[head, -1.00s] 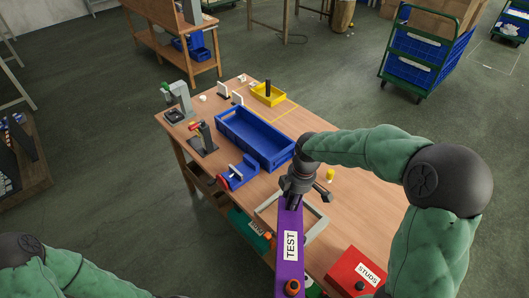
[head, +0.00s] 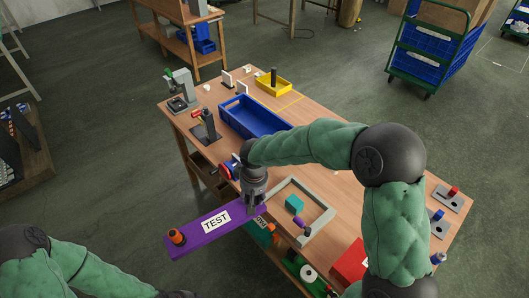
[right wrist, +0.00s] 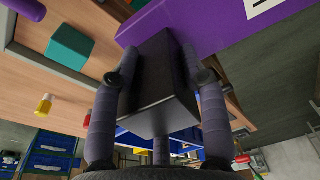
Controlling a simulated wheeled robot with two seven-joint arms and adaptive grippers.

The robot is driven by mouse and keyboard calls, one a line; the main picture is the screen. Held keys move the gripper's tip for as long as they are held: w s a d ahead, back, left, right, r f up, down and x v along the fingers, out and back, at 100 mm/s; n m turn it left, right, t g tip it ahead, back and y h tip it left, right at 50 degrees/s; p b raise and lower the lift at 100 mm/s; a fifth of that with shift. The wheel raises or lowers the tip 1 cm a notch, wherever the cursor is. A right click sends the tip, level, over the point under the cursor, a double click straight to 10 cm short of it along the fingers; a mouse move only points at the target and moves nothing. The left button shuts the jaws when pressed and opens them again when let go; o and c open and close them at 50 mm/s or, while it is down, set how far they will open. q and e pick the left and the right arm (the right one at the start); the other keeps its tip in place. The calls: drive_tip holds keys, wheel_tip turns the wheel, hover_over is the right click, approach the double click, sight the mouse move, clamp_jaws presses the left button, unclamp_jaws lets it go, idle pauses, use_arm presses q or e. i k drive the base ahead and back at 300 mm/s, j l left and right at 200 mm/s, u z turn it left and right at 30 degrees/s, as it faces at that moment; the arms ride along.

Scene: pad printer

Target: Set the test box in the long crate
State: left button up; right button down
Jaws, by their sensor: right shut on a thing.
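The test box is a long purple bar (head: 195,230) with a white TEST label and an orange-red knob at its far left end. My right gripper (head: 253,203) is shut on its dark block-shaped grip (right wrist: 158,85), which sits between both fingers in the right wrist view. The purple bar also shows there (right wrist: 205,25). The box is held out over the near left edge of the bench, its knobbed end beyond the bench. The long crate (head: 236,123) is blue and stands on the bench behind my right forearm, which hides part of it. My left gripper is out of view.
A grey frame (head: 326,217) with a teal block (head: 294,203) lies right of the gripper. A red box (head: 350,262) is nearer me. A yellow bin (head: 287,90) stands behind the crate; a black-post stand (head: 210,122) and grey press (head: 181,88) stand left of it.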

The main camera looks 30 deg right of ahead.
sight(257, 130)
drive_tip(key=i+j, duration=0.6)
drive_tip(key=j, duration=0.15)
drive_tip(key=i+j+z, duration=0.6)
drive_tip(key=j+z, duration=0.2)
